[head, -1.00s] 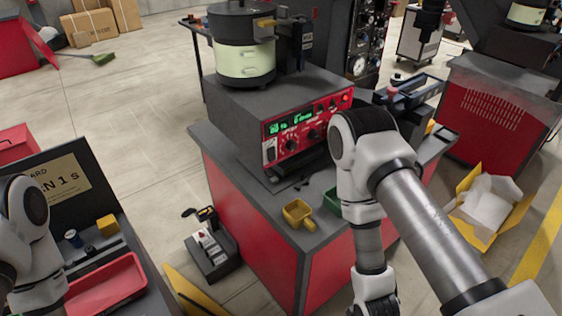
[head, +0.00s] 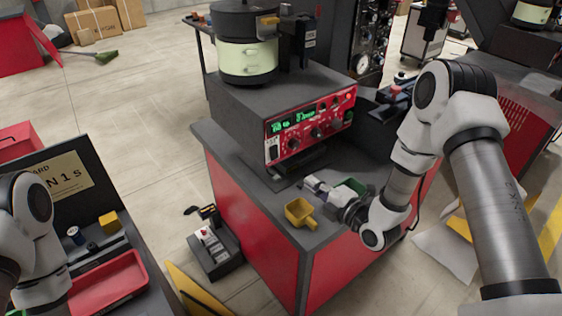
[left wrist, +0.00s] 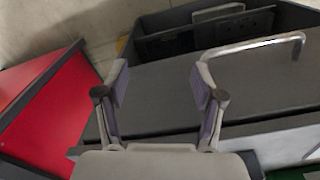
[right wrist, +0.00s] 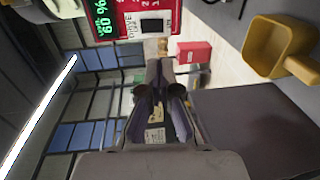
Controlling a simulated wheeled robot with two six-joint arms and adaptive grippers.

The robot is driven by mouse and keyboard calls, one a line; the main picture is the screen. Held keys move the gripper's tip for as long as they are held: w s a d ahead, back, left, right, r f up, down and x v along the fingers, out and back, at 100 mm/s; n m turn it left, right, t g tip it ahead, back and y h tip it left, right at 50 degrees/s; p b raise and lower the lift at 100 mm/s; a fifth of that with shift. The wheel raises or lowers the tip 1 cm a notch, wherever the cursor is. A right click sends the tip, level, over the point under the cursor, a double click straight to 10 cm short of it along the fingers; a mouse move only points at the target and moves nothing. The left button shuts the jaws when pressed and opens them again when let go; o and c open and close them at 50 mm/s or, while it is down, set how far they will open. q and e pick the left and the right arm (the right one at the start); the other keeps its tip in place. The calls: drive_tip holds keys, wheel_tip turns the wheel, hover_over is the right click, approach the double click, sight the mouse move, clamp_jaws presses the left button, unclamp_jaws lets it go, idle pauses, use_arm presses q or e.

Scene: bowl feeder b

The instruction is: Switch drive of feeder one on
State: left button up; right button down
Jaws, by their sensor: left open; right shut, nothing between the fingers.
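The feeder (head: 247,60), a cream and dark bowl, stands on a grey housing with a red control panel (head: 310,125) and lit green digits. A dark rocker switch (head: 272,150) in a pale frame sits at the panel's lower left. In the right wrist view the panel (right wrist: 130,25) is at the top edge, with the switch (right wrist: 152,25) on it. My right gripper (head: 312,184) is shut and empty, below and in front of the panel, apart from it. It also shows in the right wrist view (right wrist: 160,68). My left gripper (left wrist: 160,85) is open and empty.
A black box with levers (head: 214,248) stands on the floor. A red tray (head: 108,288) is at lower left. A second feeder stand is at right.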

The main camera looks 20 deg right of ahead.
sight(276, 158)
drive_tip(key=p+x, duration=0.4)
drive_tip(key=x, duration=0.9)
drive_tip(key=shift+w, duration=0.15)
drive_tip(key=shift+w+a, duration=0.15)
drive_tip(key=shift+w, duration=0.1)
drive_tip(key=shift+f, duration=0.1)
drive_tip(key=shift+w+t+b, duration=0.2)
drive_tip(key=shift+t+b, duration=0.1)
drive_tip(key=shift+b, duration=0.65)
drive_tip(key=shift+a+f, duration=0.1)
